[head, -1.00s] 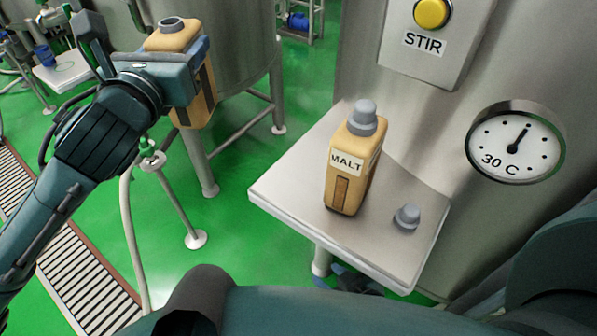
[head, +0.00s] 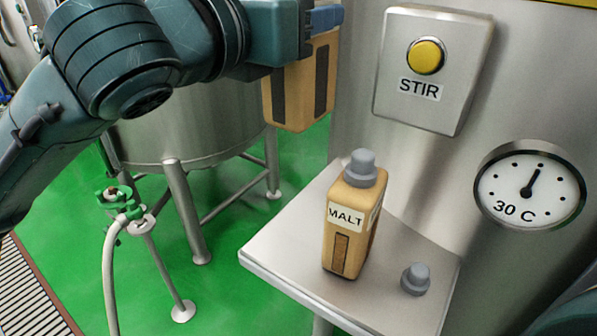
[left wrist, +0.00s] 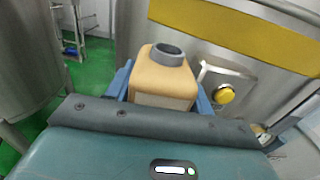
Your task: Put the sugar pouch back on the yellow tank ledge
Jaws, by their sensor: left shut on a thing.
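My left gripper (head: 318,22) is shut on a tan, box-shaped container (head: 300,88), held up in the air left of the STIR panel. In the left wrist view the container (left wrist: 163,80) sits between the blue fingers, with a grey ring-shaped neck on top that looks uncapped. The pale ledge (head: 290,262) juts from the steel tank, lower right of the held container. That tank carries a yellow band (left wrist: 240,32). My right gripper is not in view.
A tan MALT container (head: 345,235) with a grey cap stands upright on the ledge. A loose grey cap (head: 415,280) lies to its right. A STIR panel (head: 430,70) and a dial (head: 530,185) are on the tank. The ledge's left front corner is bare.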

